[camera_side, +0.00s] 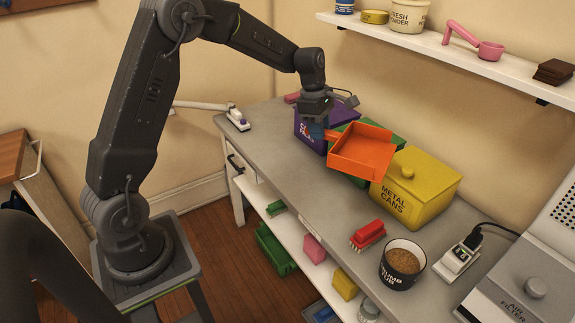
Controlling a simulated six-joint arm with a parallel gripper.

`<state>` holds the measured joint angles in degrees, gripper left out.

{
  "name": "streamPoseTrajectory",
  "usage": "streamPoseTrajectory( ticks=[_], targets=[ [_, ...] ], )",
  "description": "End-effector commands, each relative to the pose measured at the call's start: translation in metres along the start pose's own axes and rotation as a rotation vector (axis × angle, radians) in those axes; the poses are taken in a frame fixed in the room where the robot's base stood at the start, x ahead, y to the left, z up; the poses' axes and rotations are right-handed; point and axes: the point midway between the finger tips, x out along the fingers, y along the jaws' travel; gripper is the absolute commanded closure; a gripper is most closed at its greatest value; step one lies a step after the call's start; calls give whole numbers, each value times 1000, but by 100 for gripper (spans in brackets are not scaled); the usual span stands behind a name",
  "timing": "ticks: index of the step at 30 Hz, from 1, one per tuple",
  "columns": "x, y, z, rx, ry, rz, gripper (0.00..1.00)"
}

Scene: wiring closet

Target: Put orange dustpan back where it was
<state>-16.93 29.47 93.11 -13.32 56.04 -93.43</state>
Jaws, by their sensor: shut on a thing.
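The orange dustpan (363,152) is a square open pan with a short handle at its left. It is held in the air above the grey worktop, in front of the green box (391,139) and near the yellow metal cans box (421,184). My gripper (318,128) is shut on the dustpan at its handle end, beside the purple box (311,136). The pan covers much of the green box. The fingertips are small and partly hidden, so the exact grip on the handle is hard to see.
A red brush (367,235) and a black crumb tub (402,264) stand on the worktop (300,181) toward the front right. A plugged-in white device (456,259) and an air filter (521,287) are farther right. A wall shelf (450,52) is above.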

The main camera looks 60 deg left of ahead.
Motion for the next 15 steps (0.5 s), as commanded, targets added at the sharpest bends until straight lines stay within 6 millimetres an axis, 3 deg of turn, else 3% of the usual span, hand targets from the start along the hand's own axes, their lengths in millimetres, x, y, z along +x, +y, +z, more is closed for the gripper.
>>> streamPoseTrajectory(
  ticks=[1, 9, 15],
  targets=[
    [-7, 5, -28, -85, 0, 19, 100],
    [-34, 0, -165, -533, 0, 107, 100],
    [-48, -22, -240, -800, -1, 162, 100]
  ],
)
